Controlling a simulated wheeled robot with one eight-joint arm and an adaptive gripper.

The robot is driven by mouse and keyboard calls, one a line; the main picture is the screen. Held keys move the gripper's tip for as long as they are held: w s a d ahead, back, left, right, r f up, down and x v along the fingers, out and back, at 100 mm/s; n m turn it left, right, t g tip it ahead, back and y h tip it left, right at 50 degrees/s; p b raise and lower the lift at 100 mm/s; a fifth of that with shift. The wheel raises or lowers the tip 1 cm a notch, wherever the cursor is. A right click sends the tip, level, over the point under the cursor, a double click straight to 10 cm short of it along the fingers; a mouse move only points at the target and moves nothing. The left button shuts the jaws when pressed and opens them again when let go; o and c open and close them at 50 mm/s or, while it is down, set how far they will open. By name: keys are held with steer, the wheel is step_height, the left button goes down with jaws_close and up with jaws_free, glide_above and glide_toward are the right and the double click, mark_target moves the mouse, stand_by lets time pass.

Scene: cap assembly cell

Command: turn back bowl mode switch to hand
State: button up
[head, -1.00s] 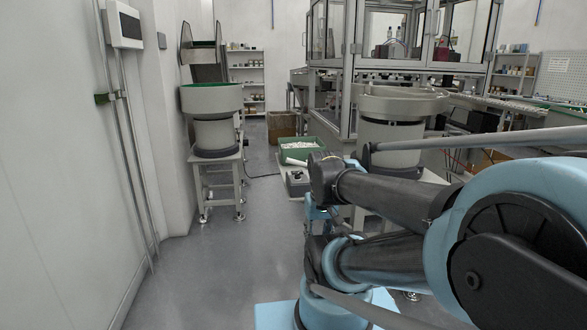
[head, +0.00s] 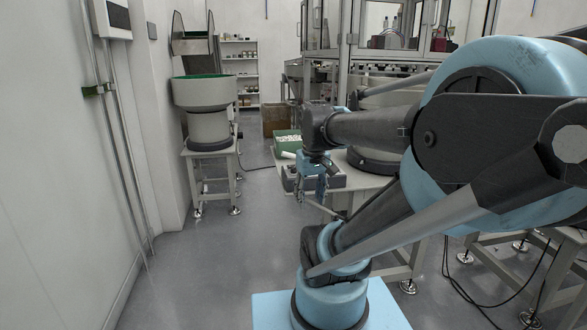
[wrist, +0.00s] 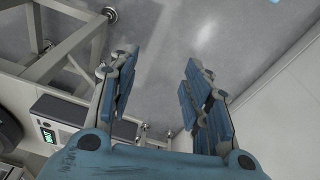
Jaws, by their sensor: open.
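My gripper (head: 313,190) hangs below my arm near the middle of the head view. In the wrist view its blue fingers (wrist: 160,63) are spread apart, with nothing between them but floor behind. A grey control box (head: 332,178) sits on the stand of the nearer right bowl feeder (head: 377,162), just behind the gripper and partly hidden by it. In the wrist view a box with a green lit display (wrist: 48,134) lies left of the fingers. I cannot make out a mode switch or its setting.
Another bowl feeder (head: 206,95) with a green-lined bowl stands on a stand at the left. A green bin (head: 288,141) and a brown carton (head: 277,119) are behind the gripper. A framed glass enclosure (head: 420,38) stands behind right. Floor (head: 215,260) at left is clear.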

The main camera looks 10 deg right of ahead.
steer(key=w+r+n+g, duration=0.1)
steer(key=w+r+n, duration=0.3)
steer(key=w+r, duration=0.9)
steer(key=r+n, duration=0.2)
steer(key=n, duration=0.1)
glide_above(294, 170)
steer(key=shift+g, duration=0.4)
steer(key=f, duration=1.7)
steer(key=shift+w+f, duration=0.2)
steer(key=shift+w, duration=0.2)
jaws_close()
